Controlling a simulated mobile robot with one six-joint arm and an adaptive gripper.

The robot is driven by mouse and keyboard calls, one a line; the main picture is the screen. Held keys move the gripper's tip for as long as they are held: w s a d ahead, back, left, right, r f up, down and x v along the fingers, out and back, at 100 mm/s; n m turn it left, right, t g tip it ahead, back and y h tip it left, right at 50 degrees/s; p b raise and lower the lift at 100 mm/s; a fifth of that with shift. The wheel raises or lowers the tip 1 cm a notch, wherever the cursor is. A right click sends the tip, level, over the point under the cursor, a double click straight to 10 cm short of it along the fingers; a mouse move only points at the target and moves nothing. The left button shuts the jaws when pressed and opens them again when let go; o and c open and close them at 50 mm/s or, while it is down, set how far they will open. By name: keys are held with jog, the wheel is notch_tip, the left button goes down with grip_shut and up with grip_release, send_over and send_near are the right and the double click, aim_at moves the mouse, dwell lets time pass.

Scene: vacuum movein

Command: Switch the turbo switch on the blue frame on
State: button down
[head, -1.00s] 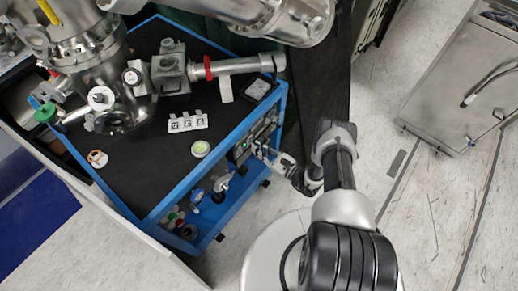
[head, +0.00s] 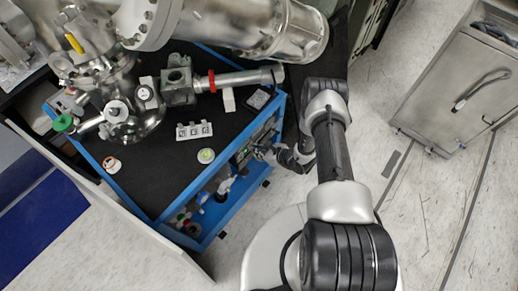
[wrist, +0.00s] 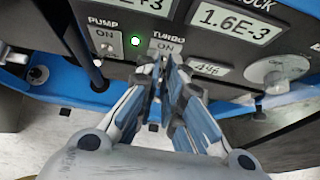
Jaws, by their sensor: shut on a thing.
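The blue frame (head: 226,211) is a cart with a black top, and its dark control panel (head: 243,158) faces my arm. In the wrist view, the panel carries a "TURBO ON" label (wrist: 166,42), with a lit green lamp (wrist: 135,39) to its left. My gripper (wrist: 160,65) has its fingers close together just below that label, shut on the turbo switch. The switch itself is mostly hidden between the fingertips, so its position cannot be told. In the head view, my gripper (head: 258,150) is small and dark at the panel.
A "PUMP ON" label (wrist: 104,36) is left of the lamp. A "1.6E-3" display (wrist: 228,22) and a round knob (wrist: 279,73) are on the right. Steel vacuum parts (head: 180,80) stand on the cart. A metal cabinet (head: 455,90) stands at right.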

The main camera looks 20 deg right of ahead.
jog(key=shift+r+g+h+p, duration=0.15)
jog(key=shift+g+h+p, duration=0.15)
jog(key=shift+g+h, duration=0.15)
dwell(0.3)
jog(key=c, duration=1.7)
grip_release()
jog(key=v, duration=1.2)
